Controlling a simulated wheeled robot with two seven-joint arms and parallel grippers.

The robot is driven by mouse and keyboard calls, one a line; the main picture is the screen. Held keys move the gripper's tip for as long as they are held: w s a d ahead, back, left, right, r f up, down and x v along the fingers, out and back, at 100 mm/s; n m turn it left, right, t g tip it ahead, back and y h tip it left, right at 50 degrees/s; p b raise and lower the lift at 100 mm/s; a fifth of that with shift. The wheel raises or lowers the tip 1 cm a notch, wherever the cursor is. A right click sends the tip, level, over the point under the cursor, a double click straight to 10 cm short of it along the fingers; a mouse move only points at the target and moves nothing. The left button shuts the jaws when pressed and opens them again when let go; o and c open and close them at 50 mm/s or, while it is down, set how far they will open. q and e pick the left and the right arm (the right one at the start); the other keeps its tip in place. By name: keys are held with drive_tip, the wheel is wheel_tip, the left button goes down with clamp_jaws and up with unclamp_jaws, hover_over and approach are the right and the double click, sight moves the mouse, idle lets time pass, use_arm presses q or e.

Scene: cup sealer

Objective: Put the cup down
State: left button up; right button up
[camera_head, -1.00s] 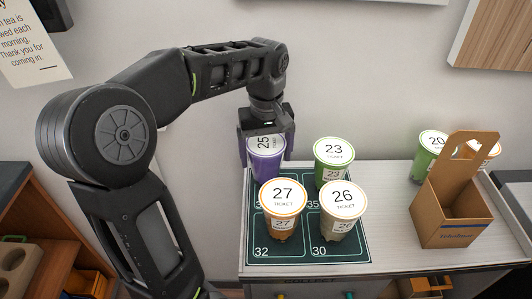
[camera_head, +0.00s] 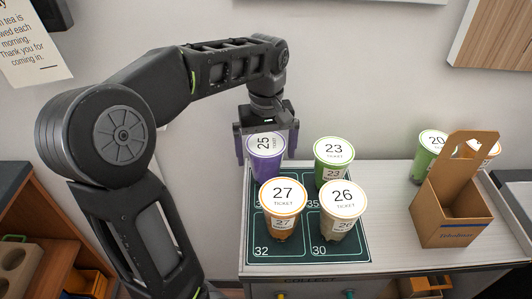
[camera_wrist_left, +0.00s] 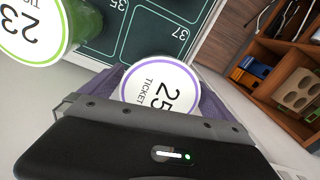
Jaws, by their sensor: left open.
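The purple cup (camera_head: 267,163) with a lid marked 25 stands upright on the back left square of the dark mat (camera_head: 315,254). My left gripper (camera_head: 266,155) is open around it, with one finger on each side. In the left wrist view the lid marked 25 (camera_wrist_left: 160,88) shows between the purple-grey fingers, partly hidden by the gripper body. On the same mat stand a green cup (camera_head: 333,165) marked 23, an orange cup (camera_head: 282,222) marked 27 and a beige cup (camera_head: 341,222) marked 26. My right gripper is not in view.
A cardboard carrier (camera_head: 452,215) stands at the right of the counter, with a green cup (camera_head: 428,158) marked 20 and another cup behind it. The white counter (camera_head: 393,205) between mat and carrier is clear. The wall is close behind.

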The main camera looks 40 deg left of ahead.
use_arm(q)
wheel_tip(320, 180, up, 6)
drive_tip(key=shift+r+p, duration=0.1)
drive_tip(key=shift+p, duration=0.95)
drive_tip(key=shift+r+p, duration=0.35)
drive_tip(key=shift+p, duration=0.1)
